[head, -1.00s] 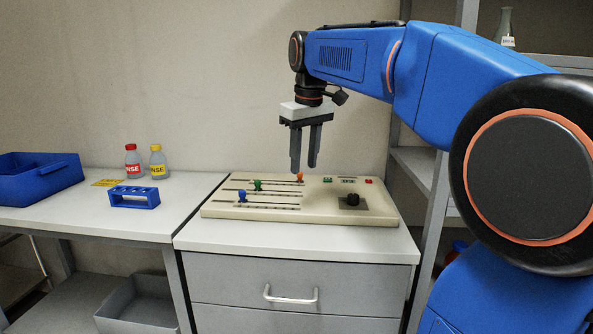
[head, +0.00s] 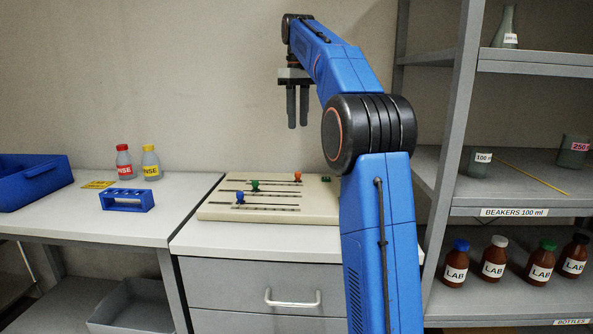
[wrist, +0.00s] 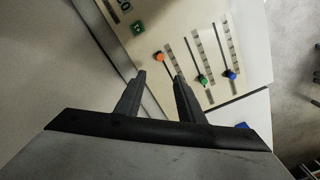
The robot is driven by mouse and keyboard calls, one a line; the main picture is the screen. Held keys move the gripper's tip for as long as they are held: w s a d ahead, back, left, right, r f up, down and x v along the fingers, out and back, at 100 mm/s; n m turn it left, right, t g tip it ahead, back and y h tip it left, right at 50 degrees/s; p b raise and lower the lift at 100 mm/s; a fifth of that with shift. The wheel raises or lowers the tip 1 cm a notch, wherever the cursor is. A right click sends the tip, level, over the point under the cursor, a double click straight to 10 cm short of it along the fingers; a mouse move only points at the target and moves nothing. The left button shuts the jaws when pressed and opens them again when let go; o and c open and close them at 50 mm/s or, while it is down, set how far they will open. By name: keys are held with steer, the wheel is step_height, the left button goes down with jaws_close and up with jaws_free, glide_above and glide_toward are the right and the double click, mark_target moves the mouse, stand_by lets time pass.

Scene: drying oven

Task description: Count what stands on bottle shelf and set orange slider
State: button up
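The bottle shelf (head: 480,299) is at the lower right in the head view, labelled BOTTLES. Several brown LAB bottles stand on it in a row: blue-capped (head: 456,264), white-capped (head: 493,260), green-capped (head: 541,263) and black-capped (head: 573,256). The orange slider (head: 298,176) is at the right end of the rear slot on the cream panel (head: 215,212); it also shows in the wrist view (wrist: 159,57). My gripper (head: 298,127) hangs above the panel's rear, fingers apart and empty. In the wrist view its fingers (wrist: 160,76) are clearly separated. My arm hides the panel's right part.
Green (head: 255,185) and blue (head: 240,197) sliders sit on the nearer slots. A blue rack (head: 127,201), RINSE bottles (head: 151,163) and a blue bin (head: 30,180) are on the left bench. Beakers (head: 478,163) and a rod stand or lie on the shelf above the bottles.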

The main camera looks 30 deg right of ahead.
mark_target(297, 172)
step_height(297, 172, down, 17)
steer(key=shift+f, duration=0.1)
stand_by(0.6)
jaws_close()
steer(key=shift+a, duration=0.15)
